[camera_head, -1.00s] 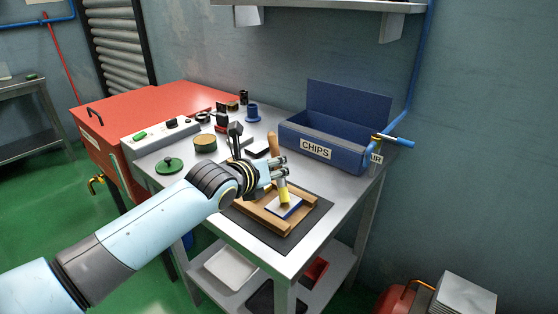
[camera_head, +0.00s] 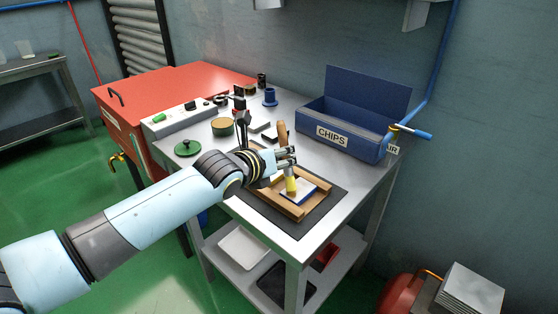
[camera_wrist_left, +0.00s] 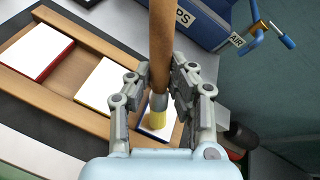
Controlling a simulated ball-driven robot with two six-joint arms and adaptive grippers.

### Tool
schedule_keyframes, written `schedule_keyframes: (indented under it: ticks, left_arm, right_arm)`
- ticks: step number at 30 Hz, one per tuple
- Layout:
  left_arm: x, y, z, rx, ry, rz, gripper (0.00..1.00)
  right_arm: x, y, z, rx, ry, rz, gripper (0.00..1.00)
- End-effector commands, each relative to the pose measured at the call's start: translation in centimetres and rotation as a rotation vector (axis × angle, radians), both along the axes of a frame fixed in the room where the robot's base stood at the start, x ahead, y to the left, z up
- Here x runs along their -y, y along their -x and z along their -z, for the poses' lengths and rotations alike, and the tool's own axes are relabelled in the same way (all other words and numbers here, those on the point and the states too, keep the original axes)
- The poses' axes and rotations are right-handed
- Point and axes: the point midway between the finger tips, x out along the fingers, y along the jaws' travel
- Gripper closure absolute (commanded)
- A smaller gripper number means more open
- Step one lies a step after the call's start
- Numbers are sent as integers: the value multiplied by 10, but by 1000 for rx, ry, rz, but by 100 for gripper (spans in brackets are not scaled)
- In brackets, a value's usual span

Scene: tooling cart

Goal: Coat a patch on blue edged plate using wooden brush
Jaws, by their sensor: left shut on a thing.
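My left gripper (camera_head: 288,156) is shut on the wooden brush (camera_head: 283,131), round its lower handle and grey ferrule. The brush is near upright, with yellow bristles pointing down; it also shows between the fingers in the left wrist view (camera_wrist_left: 161,40). The blue edged plate (camera_head: 305,192) lies white face up in a wooden tray (camera_head: 299,212). The bristle end is over the plate's left part in the head view; I cannot tell if it touches. In the left wrist view, fingers and bristles partly hide the plate (camera_wrist_left: 152,131). My right gripper is not in view.
A red edged plate (camera_wrist_left: 35,50) and a yellow edged plate (camera_wrist_left: 105,84) share the tray. A green-lidded round tin (camera_head: 188,148), an open tin (camera_head: 222,127) and a control box stand behind my arm. The blue CHIPS bin (camera_head: 360,148) stands at the back right.

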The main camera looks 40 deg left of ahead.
Motion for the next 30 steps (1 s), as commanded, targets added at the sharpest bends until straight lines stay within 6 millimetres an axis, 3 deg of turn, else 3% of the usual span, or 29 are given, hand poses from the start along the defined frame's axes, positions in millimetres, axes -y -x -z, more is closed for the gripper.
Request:
schedule_keyframes:
  ticks: [21, 30]
  left_arm:
    - [4, -53, 1, 1, 1, 0, 100]
    - [4, -55, 1, -1, 0, 0, 100]
  right_arm:
    - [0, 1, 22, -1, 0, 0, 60]
    - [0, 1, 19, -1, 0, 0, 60]
